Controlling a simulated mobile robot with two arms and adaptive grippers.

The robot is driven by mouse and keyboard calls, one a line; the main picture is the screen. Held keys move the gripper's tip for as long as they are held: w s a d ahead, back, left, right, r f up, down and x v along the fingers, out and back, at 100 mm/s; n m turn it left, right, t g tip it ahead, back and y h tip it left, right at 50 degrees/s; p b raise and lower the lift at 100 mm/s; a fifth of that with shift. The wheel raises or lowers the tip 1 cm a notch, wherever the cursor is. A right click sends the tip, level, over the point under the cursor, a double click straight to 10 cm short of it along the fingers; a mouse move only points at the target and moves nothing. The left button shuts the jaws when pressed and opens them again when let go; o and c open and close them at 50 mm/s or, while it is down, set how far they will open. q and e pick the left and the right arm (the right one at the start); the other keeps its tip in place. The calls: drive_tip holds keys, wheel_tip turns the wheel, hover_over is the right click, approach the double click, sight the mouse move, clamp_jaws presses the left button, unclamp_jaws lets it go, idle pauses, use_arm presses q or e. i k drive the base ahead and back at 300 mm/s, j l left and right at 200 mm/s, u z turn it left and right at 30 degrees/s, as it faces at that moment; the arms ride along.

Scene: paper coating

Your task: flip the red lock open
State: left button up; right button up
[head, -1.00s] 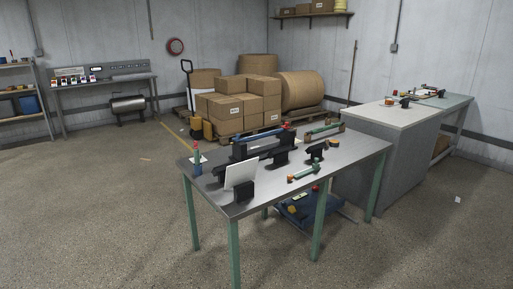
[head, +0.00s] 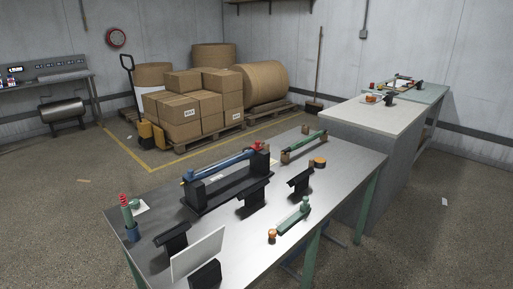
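A black stand (head: 232,188) stands on the steel table. A blue bar (head: 222,165) lies across its top. A small red piece (head: 257,146), which looks like the lock, sits at the bar's right end on the stand's right post. It is too small to tell whether it is flipped open or shut. Neither of my grippers shows in the head view.
The steel table (head: 345,172) also holds a white sheet (head: 198,254), black holders (head: 252,194), a green tool (head: 293,216), a green roller (head: 304,146) and a red-topped item (head: 126,207). A grey counter (head: 372,118) stands close behind its right end. Open floor lies left.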

sight(255, 146)
drive_tip(key=u, duration=0.5)
drive_tip(key=i+l+u, duration=0.35)
drive_tip(key=l, duration=0.3)
drive_tip(key=i+l+u, duration=0.2)
drive_tip(key=l, duration=0.15)
drive_tip(key=l+u, duration=0.15)
drive_tip(key=l, duration=0.2)
drive_tip(key=i+l, duration=0.1)
drive_tip(key=l, duration=0.2)
drive_tip(key=i+l, duration=0.1)
drive_tip(key=l, duration=0.15)
drive_tip(key=i+l, duration=0.1)
drive_tip(key=l, duration=0.2)
